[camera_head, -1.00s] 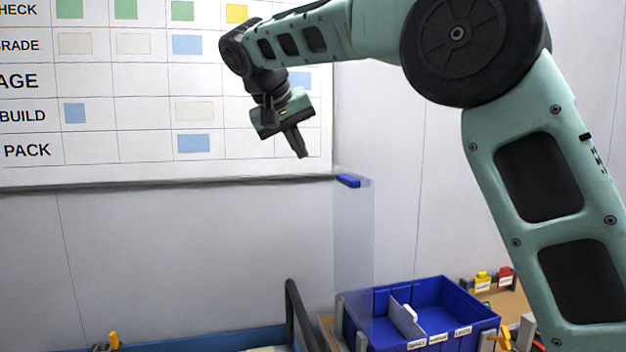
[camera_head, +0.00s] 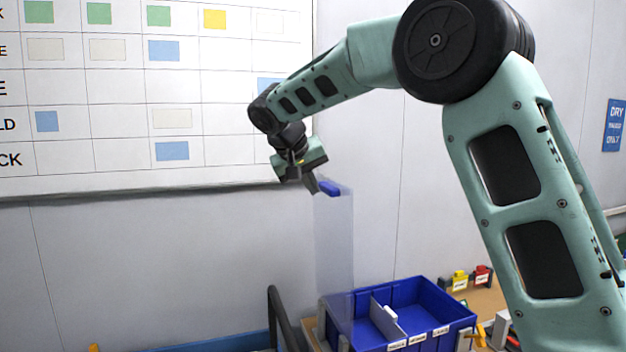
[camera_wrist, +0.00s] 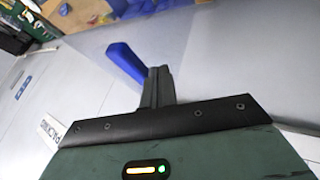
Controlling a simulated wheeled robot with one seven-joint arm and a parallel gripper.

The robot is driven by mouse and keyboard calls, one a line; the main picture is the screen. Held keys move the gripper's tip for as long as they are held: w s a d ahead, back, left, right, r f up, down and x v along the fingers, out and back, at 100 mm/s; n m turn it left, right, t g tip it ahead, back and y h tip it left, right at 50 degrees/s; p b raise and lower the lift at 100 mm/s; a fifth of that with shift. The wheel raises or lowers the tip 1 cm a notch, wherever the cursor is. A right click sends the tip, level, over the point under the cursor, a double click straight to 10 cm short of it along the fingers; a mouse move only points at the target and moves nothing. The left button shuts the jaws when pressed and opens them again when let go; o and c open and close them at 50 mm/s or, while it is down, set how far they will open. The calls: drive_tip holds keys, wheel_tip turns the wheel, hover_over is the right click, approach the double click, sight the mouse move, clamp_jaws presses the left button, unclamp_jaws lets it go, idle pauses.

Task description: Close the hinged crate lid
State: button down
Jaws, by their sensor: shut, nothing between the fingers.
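The blue crate (camera_head: 449,318) stands open at the lower right of the head view, with a divider and labels on its front. Its clear lid (camera_head: 335,245) stands upright from the crate's left side, with a blue handle (camera_head: 329,188) at its top edge. My gripper (camera_head: 314,187) is shut and empty, just left of the handle at about the same height. In the wrist view the shut fingers (camera_wrist: 158,84) are close beside the blue handle (camera_wrist: 126,61). I cannot tell whether they touch.
A whiteboard (camera_head: 118,115) with coloured cards hangs on the wall behind my gripper. A black rail (camera_head: 280,318) stands left of the crate. Small yellow (camera_head: 459,281) and red (camera_head: 483,275) labelled items stand behind the crate. The air above the crate is free.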

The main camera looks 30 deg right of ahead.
drive_tip(key=shift+d, duration=0.25)
drive_tip(key=shift+s, duration=0.1)
